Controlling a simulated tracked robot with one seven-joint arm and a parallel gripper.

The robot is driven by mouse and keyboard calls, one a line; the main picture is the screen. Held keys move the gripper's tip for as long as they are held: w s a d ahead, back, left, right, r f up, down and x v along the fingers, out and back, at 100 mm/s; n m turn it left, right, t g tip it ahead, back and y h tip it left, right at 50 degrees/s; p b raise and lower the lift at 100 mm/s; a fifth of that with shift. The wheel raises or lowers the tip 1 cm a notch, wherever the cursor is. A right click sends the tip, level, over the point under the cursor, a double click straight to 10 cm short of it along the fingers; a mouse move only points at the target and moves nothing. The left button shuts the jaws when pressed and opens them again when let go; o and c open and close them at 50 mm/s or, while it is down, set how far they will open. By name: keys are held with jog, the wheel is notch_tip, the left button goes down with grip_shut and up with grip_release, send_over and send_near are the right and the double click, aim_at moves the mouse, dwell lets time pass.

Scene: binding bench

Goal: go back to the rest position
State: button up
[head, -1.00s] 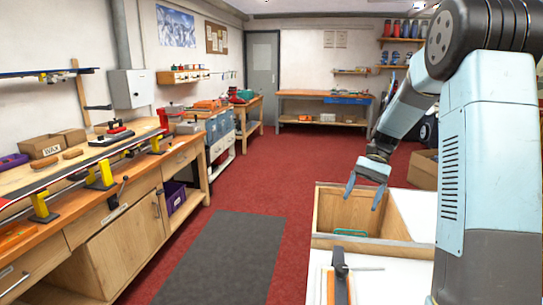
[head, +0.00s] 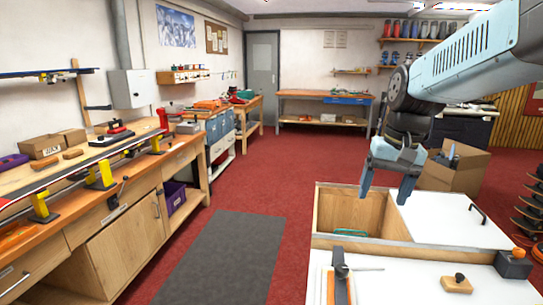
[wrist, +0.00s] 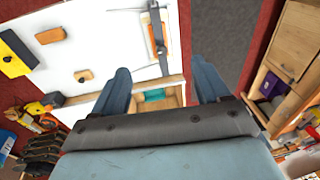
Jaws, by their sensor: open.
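My gripper (head: 387,192) is in the right half of the head view, above the wooden box with the open compartment (head: 347,212). Its two blue-grey fingers point down, spread apart, with nothing between them. In the wrist view the open fingers (wrist: 165,90) show over the edge of the white bench top (wrist: 105,50). The arm reaches in from the upper right of the head view.
A green-handled item (head: 350,233) lies in the compartment. On the white top are a clamp-like tool (head: 340,272), a wooden block (head: 457,284) and a dark box (head: 513,264). A cardboard box (head: 455,172) stands behind. Red floor and a grey mat (head: 225,255) are clear.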

jog(key=s+n+t+h, duration=0.1)
jog(key=s+t, duration=0.3)
jog(key=s, duration=0.5)
jog(key=shift+r+n, duration=0.4)
jog(key=shift+n, duration=0.2)
